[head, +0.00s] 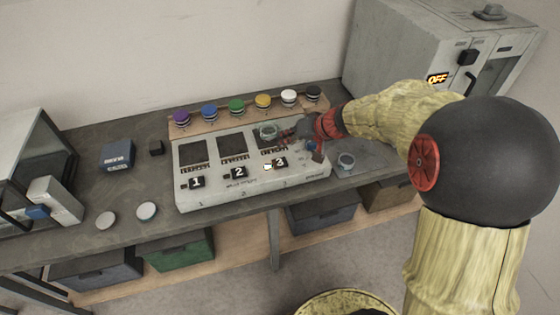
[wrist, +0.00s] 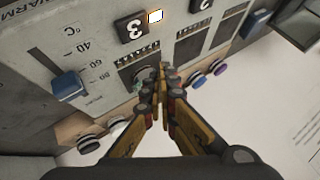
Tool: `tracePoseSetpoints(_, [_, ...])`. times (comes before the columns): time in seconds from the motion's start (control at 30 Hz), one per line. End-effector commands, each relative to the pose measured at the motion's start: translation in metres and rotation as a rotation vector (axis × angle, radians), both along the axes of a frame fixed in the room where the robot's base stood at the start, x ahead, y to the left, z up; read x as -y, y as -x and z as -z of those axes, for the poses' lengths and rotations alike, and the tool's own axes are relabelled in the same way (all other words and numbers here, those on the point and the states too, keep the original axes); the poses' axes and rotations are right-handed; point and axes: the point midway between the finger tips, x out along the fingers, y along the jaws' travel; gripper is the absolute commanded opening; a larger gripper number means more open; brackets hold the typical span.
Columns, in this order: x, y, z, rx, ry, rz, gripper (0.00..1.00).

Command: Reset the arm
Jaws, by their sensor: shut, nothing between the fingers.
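My arm (head: 390,112) reaches in from the right over the bench. My gripper (head: 287,133) is shut and empty above the far side of the grey panel (head: 220,197), near its section 3. In the wrist view my gripper (wrist: 160,76) shows its fingers together, pointing at the panel face. A small greenish cup (head: 268,131) sits at the panel's far edge, just left of my fingertips. Part of it shows beside the fingers in the wrist view (wrist: 137,86); I cannot tell whether they touch it.
Several coloured-lid jars (head: 236,106) stand in a row behind the panel. A big grey machine marked OFF (head: 385,50) stands at the back right. A glass-fronted box (head: 25,160) and two white discs (head: 147,211) are at left.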

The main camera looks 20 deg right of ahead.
Motion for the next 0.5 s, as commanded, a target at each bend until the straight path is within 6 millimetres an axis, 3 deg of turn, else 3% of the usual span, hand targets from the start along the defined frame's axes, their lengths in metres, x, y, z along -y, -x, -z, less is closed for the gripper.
tracePoseSetpoints(0.4, [-0.001, 0.001, 0.0, -0.027, -0.038, 0.039, 0.0])
tracePoseSetpoints(0.5, [-0.004, 0.012, 0.009, -0.099, -0.08, 0.075, 0.0])
